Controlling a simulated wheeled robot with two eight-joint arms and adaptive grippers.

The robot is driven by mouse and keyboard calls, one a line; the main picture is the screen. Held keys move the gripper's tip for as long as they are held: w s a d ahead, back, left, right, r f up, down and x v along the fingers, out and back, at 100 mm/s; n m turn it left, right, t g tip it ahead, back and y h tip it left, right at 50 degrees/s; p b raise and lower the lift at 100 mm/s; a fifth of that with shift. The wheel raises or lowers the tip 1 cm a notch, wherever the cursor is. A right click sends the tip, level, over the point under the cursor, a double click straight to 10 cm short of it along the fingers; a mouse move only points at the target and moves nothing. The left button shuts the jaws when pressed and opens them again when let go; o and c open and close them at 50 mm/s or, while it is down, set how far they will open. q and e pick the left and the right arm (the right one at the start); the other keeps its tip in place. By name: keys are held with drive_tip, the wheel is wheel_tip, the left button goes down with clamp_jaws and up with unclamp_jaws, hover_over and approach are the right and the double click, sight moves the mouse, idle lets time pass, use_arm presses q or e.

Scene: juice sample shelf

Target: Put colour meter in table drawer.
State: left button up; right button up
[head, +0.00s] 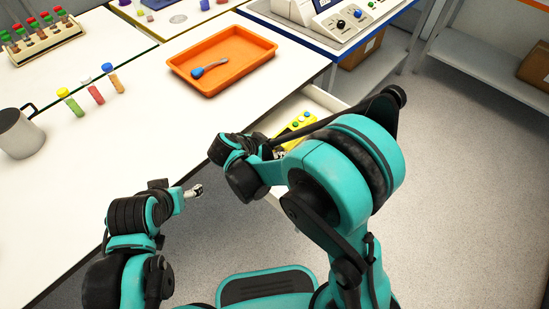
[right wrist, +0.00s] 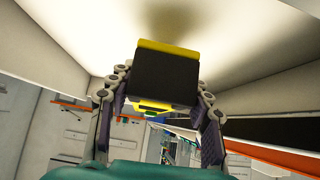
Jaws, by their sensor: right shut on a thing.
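The colour meter (head: 298,127), yellow with coloured buttons, is over or inside the open white table drawer (head: 317,96) in the head view. My right gripper (right wrist: 160,100) is shut on the meter, whose black and yellow end shows between the fingers in the right wrist view (right wrist: 167,77). Pale drawer surfaces (right wrist: 60,30) surround it there. Whether the meter touches the drawer's bottom cannot be told. My right arm hides part of the drawer in the head view. My left gripper (head: 194,191) is beside the table's front edge, away from the meter; its jaw opening is unclear.
An orange tray (head: 222,45) with a blue-handled spoon (head: 208,67) lies on the white table (head: 150,130). A shelf (head: 480,60) with boxes is at right; floor lies between.

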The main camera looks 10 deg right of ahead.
wheel_tip(320, 180, down, 4)
drive_tip(key=shift+w+a+f+b, duration=0.1)
drive_tip(key=shift+a+f+b, duration=0.05)
drive_tip(key=shift+b, duration=1.05)
drive_tip(key=o, duration=1.5)
drive_tip(key=shift+c, duration=0.2)
